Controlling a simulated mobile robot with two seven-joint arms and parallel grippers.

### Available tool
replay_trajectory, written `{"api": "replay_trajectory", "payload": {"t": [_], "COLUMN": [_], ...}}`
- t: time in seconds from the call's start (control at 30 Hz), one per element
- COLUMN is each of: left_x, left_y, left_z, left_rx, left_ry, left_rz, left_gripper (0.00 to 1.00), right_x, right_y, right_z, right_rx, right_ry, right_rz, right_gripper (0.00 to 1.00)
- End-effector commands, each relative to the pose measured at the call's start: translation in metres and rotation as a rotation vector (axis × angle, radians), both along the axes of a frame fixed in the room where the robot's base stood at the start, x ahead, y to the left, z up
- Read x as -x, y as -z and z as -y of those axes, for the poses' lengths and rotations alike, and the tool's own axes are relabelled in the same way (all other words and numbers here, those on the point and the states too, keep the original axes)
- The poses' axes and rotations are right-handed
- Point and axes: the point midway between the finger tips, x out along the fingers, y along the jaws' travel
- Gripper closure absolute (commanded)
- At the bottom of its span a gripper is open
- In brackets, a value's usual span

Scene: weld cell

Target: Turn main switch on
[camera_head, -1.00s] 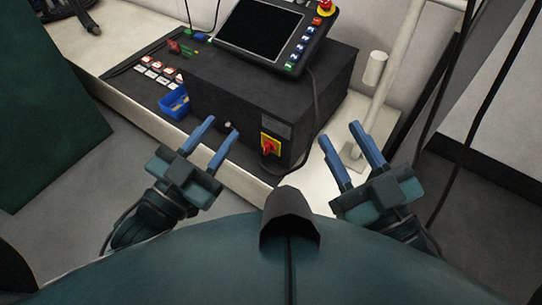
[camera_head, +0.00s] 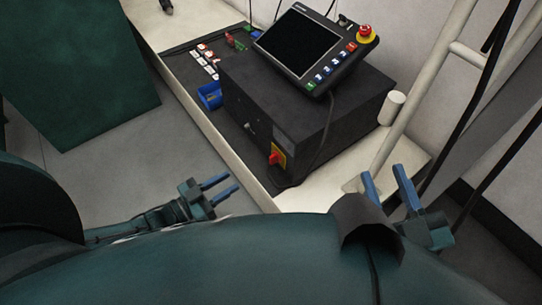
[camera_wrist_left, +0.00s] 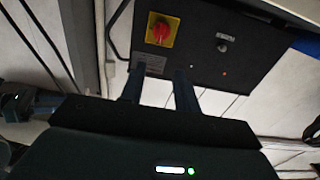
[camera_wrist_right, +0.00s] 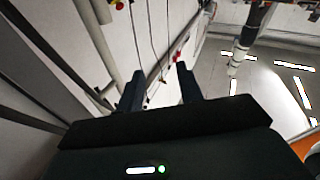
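The main switch (camera_head: 277,157) is a red rotary knob on a yellow plate, on the front face of a black control box (camera_head: 300,115). It also shows in the left wrist view (camera_wrist_left: 160,31), upside down, beyond the left fingers. My left gripper (camera_head: 228,184) is open and empty, to the left of the switch and apart from it; its blue fingers point toward the box side. My right gripper (camera_head: 385,180) is open and empty, to the right of the box, fingers pointing up. In the right wrist view its fingers (camera_wrist_right: 160,85) have nothing between them.
A teach pendant (camera_head: 305,45) with a red emergency button (camera_head: 366,34) lies on the box. A black cable hangs beside the switch. White pipes (camera_head: 425,85) rise at right.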

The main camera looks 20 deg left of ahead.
Motion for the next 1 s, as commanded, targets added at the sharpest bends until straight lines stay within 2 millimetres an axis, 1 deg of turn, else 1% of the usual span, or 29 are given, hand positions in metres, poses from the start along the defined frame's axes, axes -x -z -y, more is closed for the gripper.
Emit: {"api": "replay_trajectory", "payload": {"t": [0.17,0.4,0.6,0.8,1.0], "left_x": [-0.018,-0.059,-0.086,-0.100,-0.102], "left_y": [0.001,0.001,0.001,0.001,0.000], "left_z": [0.014,0.046,0.068,0.079,0.080], "left_rx": [0.004,0.004,0.002,0.001,0.000], "left_ry": [0.000,0.000,0.000,0.000,0.000], "left_rz": [0.005,0.007,0.003,0.002,0.000], "left_gripper": [0.68,0.68,0.68,0.68,0.68], "right_x": [0.002,0.001,0.000,0.000,0.001], "right_y": [0.006,0.002,-0.002,-0.003,-0.008], "right_z": [-0.002,-0.006,-0.007,-0.008,-0.008], "right_rx": [-0.019,-0.066,-0.096,-0.100,-0.103], "right_ry": [-0.007,-0.023,-0.035,-0.049,-0.055], "right_rz": [-0.010,-0.001,0.012,0.017,0.027], "right_gripper": [0.64,0.64,0.64,0.64,0.64]}}
